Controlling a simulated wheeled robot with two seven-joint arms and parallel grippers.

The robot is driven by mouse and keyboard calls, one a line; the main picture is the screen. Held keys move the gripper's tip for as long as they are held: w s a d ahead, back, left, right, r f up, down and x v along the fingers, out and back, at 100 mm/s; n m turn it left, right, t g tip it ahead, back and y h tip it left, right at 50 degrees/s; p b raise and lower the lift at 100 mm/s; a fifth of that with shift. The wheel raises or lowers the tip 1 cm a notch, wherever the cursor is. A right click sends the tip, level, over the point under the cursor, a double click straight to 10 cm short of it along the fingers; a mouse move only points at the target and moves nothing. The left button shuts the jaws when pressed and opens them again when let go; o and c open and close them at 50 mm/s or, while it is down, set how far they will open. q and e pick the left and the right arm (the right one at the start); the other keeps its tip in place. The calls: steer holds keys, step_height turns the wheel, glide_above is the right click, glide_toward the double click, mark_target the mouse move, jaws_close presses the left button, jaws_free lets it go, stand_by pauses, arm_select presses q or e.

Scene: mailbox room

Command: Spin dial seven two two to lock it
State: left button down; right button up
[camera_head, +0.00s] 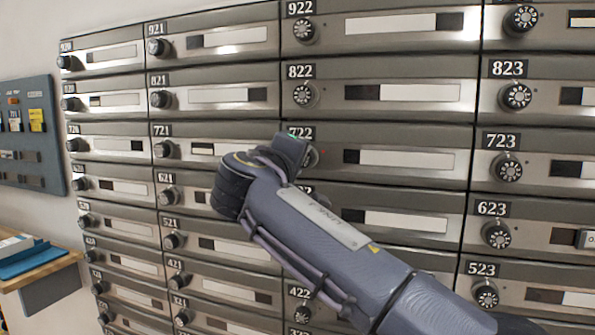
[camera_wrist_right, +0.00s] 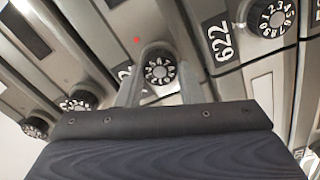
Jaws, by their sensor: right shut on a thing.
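The mailbox door 722 (camera_head: 410,160) is in the middle of the head view, its number plate (camera_head: 301,133) partly covered by my right gripper. My right gripper (camera_head: 304,154) reaches it from the lower right. In the right wrist view, the black dial with white numerals (camera_wrist_right: 158,70) sits between the two fingers of my right gripper (camera_wrist_right: 160,82), which is shut on it. The dial is hidden behind the gripper in the head view. A small red dot (camera_wrist_right: 137,40) shows on the door beside the dial. My left gripper is not in view.
Rows of similar mailboxes with dials surround it, such as the 822 dial (camera_head: 304,95) above and the 723 dial (camera_head: 508,168) to the right. The 622 dial (camera_wrist_right: 268,17) is close by in the wrist view. A blue wall board (camera_head: 52,100) and wooden table (camera_head: 40,270) are at left.

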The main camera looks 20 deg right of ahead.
steer(key=m+b, duration=0.5)
steer(key=m, duration=0.6)
steer(key=shift+m+b, duration=0.35)
steer(key=shift+m, duration=0.05)
stand_by(0.3)
steer(key=o, duration=1)
steer(key=shift+d, duration=0.1)
steer(key=b+v, duration=0.1)
steer(key=v, duration=0.6)
steer(key=shift+s+a+b, duration=0.25)
steer(key=shift+s+b, duration=0.05)
steer(key=shift+s, duration=0.05)
